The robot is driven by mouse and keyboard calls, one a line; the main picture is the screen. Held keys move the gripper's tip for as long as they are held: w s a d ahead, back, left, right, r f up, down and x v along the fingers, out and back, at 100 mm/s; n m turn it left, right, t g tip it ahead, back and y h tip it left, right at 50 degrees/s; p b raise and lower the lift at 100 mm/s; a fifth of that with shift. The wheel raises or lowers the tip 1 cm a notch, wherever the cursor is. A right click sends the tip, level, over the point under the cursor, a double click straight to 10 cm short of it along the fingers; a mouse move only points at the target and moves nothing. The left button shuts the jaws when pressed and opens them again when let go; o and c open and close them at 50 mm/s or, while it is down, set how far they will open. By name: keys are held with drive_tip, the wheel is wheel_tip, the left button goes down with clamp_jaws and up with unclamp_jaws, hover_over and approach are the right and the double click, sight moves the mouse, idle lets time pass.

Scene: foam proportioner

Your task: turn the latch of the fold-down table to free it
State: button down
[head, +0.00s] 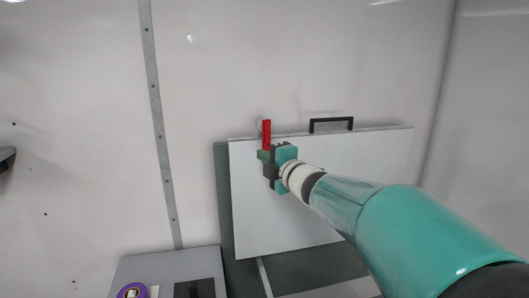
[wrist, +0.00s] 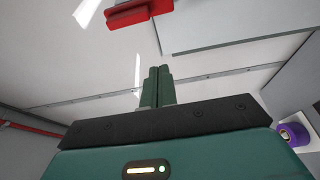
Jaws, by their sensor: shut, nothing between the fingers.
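The fold-down table (head: 330,205) is a pale panel lying flat against the wall, with a dark handle (head: 331,121) on its top edge. The red latch (head: 266,132) stands upright at the panel's upper left edge. In the wrist view, the red latch (wrist: 140,14) and part of the table panel (wrist: 230,18) show at the top. My gripper (head: 262,156) is in front of the latch's lower end, which it partly hides. In the wrist view, the green fingers of my gripper (wrist: 157,72) are together and empty, with a visible gap between their tips and the latch.
A grey cabinet or counter (head: 150,265) stands at lower left, with a purple roll (head: 131,291) and a dark square item (head: 195,288) on it. A grey metal strip (head: 157,120) runs down the wall. The wall left of the table is mostly bare.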

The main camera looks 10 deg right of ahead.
sight(267, 137)
drive_tip(key=x, duration=0.8)
drive_tip(key=shift+w+a+f, duration=0.1)
drive_tip(key=shift+w+f, duration=0.05)
drive_tip(key=shift+f, duration=0.1)
drive_tip(key=d, duration=0.3)
drive_tip(key=shift+w+d+r, duration=0.1)
drive_tip(key=shift+d+r, duration=0.05)
drive_tip(key=shift+w+d, duration=0.2)
drive_tip(key=shift+d, duration=0.05)
drive_tip(key=shift+s+d, duration=0.1)
